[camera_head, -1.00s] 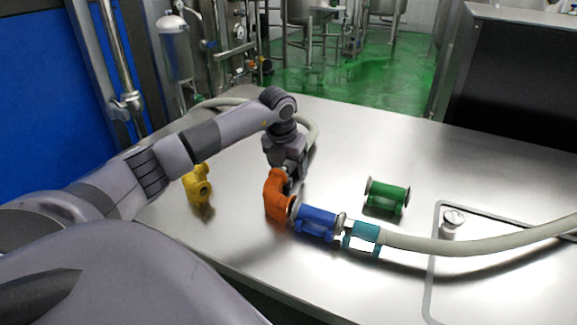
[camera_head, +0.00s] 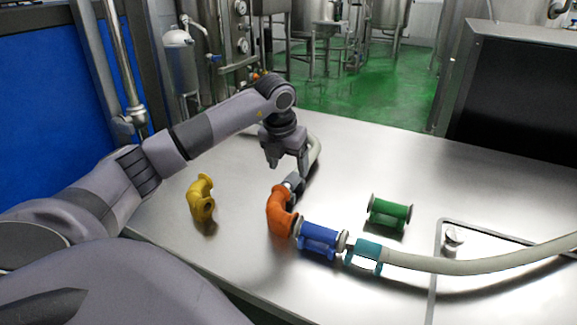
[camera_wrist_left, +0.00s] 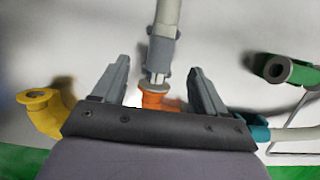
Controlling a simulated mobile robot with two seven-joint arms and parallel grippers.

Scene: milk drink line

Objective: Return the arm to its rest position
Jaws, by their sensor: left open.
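My left gripper (camera_head: 287,163) is open and empty, above the table behind the orange elbow (camera_head: 280,212). In the left wrist view, its two fingers (camera_wrist_left: 158,88) stand apart, with the hose end and the orange elbow (camera_wrist_left: 155,101) seen below between them. The orange elbow lies in a line with a blue pipe piece (camera_head: 318,237) and a teal hose end (camera_head: 366,254). A grey hose end (camera_head: 294,182) meets the orange elbow at its far side. My right gripper is not in view.
A loose yellow elbow (camera_head: 201,199) stands left on the steel table (camera_head: 240,235). A green pipe piece (camera_head: 389,212) stands to the right. A pale hose (camera_head: 470,264) runs off right. A dark-fronted steel box (camera_head: 520,100) stands at the back right.

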